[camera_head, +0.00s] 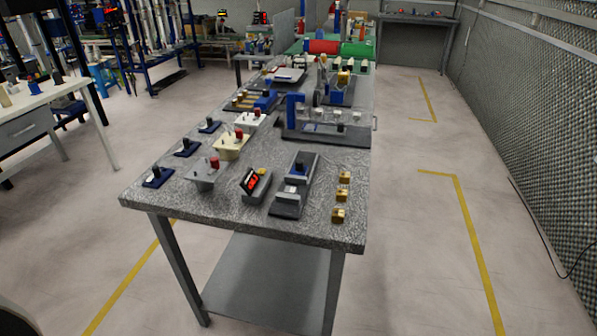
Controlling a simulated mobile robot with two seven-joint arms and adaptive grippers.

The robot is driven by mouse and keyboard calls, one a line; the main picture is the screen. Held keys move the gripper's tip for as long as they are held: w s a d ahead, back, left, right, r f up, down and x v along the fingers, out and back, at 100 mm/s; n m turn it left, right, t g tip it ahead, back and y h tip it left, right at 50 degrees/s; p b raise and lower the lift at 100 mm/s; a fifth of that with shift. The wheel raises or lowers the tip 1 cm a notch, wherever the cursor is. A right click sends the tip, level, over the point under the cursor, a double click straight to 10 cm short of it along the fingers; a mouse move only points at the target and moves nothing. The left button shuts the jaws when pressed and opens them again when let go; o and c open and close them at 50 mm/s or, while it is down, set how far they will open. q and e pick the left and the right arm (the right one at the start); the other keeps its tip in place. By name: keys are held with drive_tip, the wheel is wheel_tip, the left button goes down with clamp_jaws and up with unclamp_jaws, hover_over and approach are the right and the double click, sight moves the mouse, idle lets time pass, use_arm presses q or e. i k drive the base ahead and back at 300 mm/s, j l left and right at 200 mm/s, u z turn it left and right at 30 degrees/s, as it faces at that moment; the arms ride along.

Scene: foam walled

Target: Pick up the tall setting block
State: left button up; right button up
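Three small brass-coloured blocks stand apart in a row along the right side of the grey speckled table (240,228). Neither of my grippers is in view.
Left of the brass blocks stand a grey vise-like fixture (287,206) and a grey holder with a red-and-black piece (256,187). Dark blue pads (157,180) line the left edge. A blue stand (294,110) is farther back. Floor is clear along the table's right.

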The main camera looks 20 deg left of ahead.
sight(289, 189)
drive_tip(key=i+l+u, duration=0.35)
drive_tip(key=l, duration=0.25)
drive_tip(key=l+u, duration=0.2)
drive_tip(key=l, duration=0.15)
drive_tip(key=i+l+u, duration=0.2)
drive_tip(key=l, duration=0.2)
drive_tip(key=k+j, duration=0.05)
